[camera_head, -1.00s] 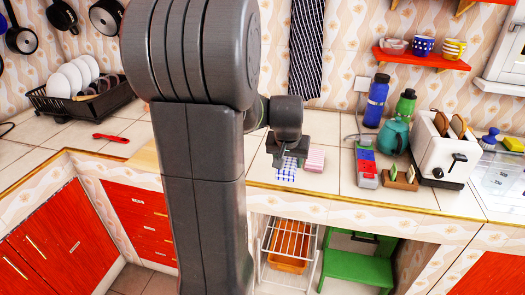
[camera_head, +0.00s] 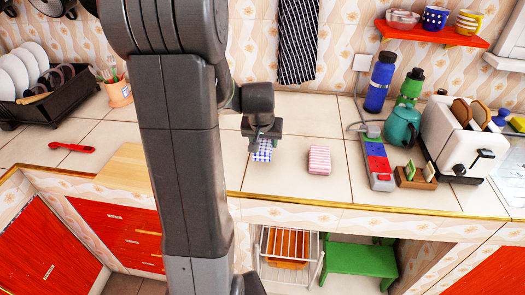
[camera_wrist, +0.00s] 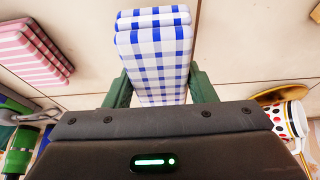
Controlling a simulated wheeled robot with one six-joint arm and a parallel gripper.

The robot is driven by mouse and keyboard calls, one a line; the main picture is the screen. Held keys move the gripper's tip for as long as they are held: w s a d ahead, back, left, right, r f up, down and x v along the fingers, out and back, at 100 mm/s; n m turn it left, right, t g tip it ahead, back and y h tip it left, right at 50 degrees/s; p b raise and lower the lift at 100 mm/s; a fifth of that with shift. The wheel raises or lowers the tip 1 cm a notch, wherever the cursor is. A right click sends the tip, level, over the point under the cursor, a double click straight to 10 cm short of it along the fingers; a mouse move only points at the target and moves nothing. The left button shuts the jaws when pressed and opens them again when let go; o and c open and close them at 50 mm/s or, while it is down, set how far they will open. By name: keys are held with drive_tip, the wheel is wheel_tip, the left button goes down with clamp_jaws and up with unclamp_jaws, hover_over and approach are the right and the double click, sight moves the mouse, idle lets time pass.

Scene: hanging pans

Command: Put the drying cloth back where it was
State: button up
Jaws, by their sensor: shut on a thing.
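My gripper (camera_head: 262,140) is shut on a folded blue-and-white checked cloth (camera_head: 262,151), over the counter. In the wrist view the checked cloth (camera_wrist: 155,55) sticks out between the two green fingers of my gripper (camera_wrist: 158,88), and its far end shows folded layers. I cannot tell how high it is above the tiles. A folded pink-and-white striped cloth (camera_head: 319,160) lies on the counter to its right, apart from it; it also shows at the left in the wrist view (camera_wrist: 35,52).
A power strip (camera_head: 377,165), a teal kettle (camera_head: 401,128), bottles (camera_head: 380,82) and a toaster (camera_head: 462,142) stand to the right. A black dish rack (camera_head: 45,95) and a red-handled item (camera_head: 72,147) are at left. Tiles around the striped cloth are clear.

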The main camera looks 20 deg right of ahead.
drive_tip(key=shift+f, duration=2.1)
drive_tip(key=shift+f, duration=0.1)
drive_tip(key=shift+f, duration=0.15)
drive_tip(key=o, duration=0.9)
drive_tip(key=shift+r, duration=0.5)
drive_tip(key=v, duration=1.1)
drive_tip(key=shift+s+a+r, duration=0.1)
drive_tip(key=shift+r, duration=0.15)
